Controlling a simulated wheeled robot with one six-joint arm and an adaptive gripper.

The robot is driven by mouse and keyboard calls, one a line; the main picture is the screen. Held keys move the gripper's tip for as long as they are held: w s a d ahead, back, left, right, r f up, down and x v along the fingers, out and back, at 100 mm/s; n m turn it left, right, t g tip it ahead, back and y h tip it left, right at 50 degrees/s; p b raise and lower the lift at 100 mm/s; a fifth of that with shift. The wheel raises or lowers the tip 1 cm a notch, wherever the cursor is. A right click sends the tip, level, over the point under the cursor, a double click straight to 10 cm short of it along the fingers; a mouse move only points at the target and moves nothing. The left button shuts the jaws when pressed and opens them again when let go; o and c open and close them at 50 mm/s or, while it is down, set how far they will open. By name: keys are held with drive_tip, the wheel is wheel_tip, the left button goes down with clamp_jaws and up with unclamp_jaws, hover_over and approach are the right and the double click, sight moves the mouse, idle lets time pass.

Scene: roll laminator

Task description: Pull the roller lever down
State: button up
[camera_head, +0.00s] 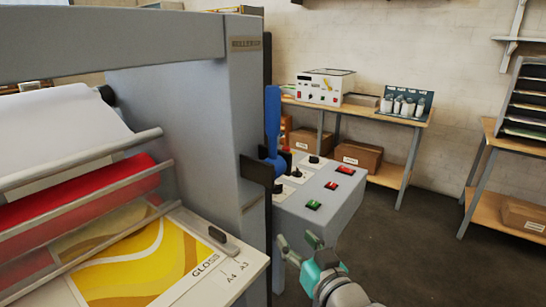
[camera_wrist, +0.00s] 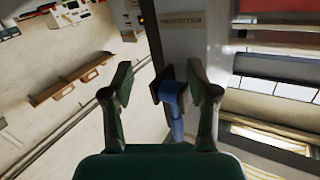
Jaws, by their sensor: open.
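The blue roller lever (camera_head: 272,122) stands upright on a dark bracket at the right side of the grey laminator (camera_head: 185,110). My gripper (camera_head: 297,246) is open and empty, low in front of the control box and below the lever in the head view. In the wrist view, the blue lever (camera_wrist: 173,105) shows between the two open fingers of my gripper (camera_wrist: 164,85), nearer the right finger. The lever appears to lie beyond the fingertips, and no contact is visible.
A grey control box (camera_head: 335,205) with red and green buttons sits right beside the lever. A yellow printed sheet (camera_head: 135,265) lies on the laminator's feed table. A wooden bench (camera_head: 375,114) stands behind. Open floor (camera_head: 425,240) lies to the right.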

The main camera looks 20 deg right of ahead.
drive_tip(key=w+r+n, duration=0.1)
drive_tip(key=w+r, duration=0.2)
drive_tip(key=r, duration=1)
drive_tip(key=n+y, duration=0.1)
approach(276, 107)
drive_tip(key=shift+t, duration=0.3)
drive_tip(key=w, duration=0.3)
drive_tip(key=w+a, duration=0.1)
drive_tip(key=w, duration=0.7)
drive_tip(key=shift+w+a+f, duration=0.2)
drive_tip(key=shift+a+f, duration=0.1)
clamp_jaws()
